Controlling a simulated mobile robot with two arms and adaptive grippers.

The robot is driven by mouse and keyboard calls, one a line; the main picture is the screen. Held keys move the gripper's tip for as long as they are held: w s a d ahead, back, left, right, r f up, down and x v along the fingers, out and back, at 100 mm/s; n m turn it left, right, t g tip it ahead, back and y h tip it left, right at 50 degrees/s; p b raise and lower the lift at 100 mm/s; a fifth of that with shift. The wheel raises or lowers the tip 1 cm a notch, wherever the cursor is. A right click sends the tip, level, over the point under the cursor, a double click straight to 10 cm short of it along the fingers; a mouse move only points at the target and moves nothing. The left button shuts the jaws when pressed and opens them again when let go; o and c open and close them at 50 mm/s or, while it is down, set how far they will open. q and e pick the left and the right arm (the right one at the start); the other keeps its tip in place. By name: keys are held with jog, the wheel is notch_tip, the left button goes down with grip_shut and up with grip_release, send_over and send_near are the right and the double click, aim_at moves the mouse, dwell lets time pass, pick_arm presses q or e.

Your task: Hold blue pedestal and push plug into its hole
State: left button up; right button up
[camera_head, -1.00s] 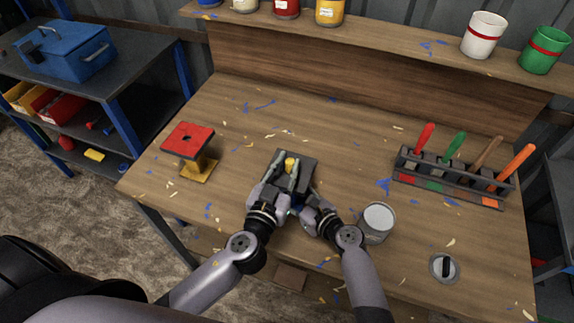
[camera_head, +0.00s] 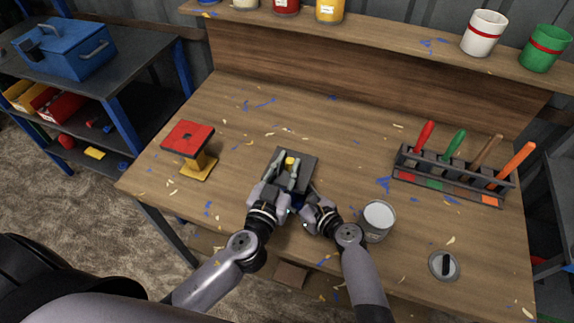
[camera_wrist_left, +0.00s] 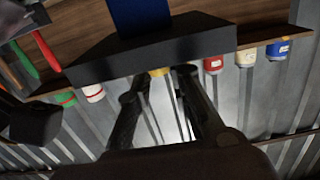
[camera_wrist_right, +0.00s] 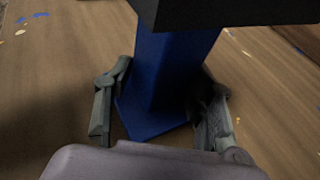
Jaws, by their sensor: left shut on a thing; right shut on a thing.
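The blue pedestal stands upright on the workbench, with a dark square top (camera_head: 306,172). Its blue column (camera_wrist_right: 165,75) fills the middle of the right wrist view, and the dark top (camera_wrist_right: 230,10) is above it. My right gripper (camera_wrist_right: 158,118) is shut on the column, one finger on each side. The yellow plug (camera_head: 290,162) is at the dark top, between the fingers of my left gripper (camera_head: 286,174), which is shut on it. In the left wrist view a bit of the plug (camera_wrist_left: 160,72) shows against the dark top (camera_wrist_left: 150,50). The hole is hidden.
A red-topped pedestal (camera_head: 188,138) with a yellow base stands to the left. A grey can (camera_head: 377,222) is close to my right gripper, and a round grey lid (camera_head: 444,265) lies front right. A tool rack (camera_head: 452,178) stands at right. The bench behind the pedestal is clear except for chips.

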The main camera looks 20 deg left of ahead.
pick_arm(q)
jog(key=shift+f, duration=0.35)
pick_arm(e)
jog(key=shift+s+d+f, duration=0.1)
jog(key=shift+s+f, duration=0.1)
jog(key=shift+f, duration=0.25)
pick_arm(q)
jog(key=o, duration=1)
jog(key=shift+c, duration=0.2)
jog(key=shift+s, duration=0.15)
jog(key=s, duration=1.2)
jog(key=shift+a+r, duration=0.15)
jog(key=shift+r, duration=0.2)
jog(key=shift+w, duration=0.1)
pick_arm(e)
jog(key=o, duration=0.9)
jog(key=shift+o, duration=0.2)
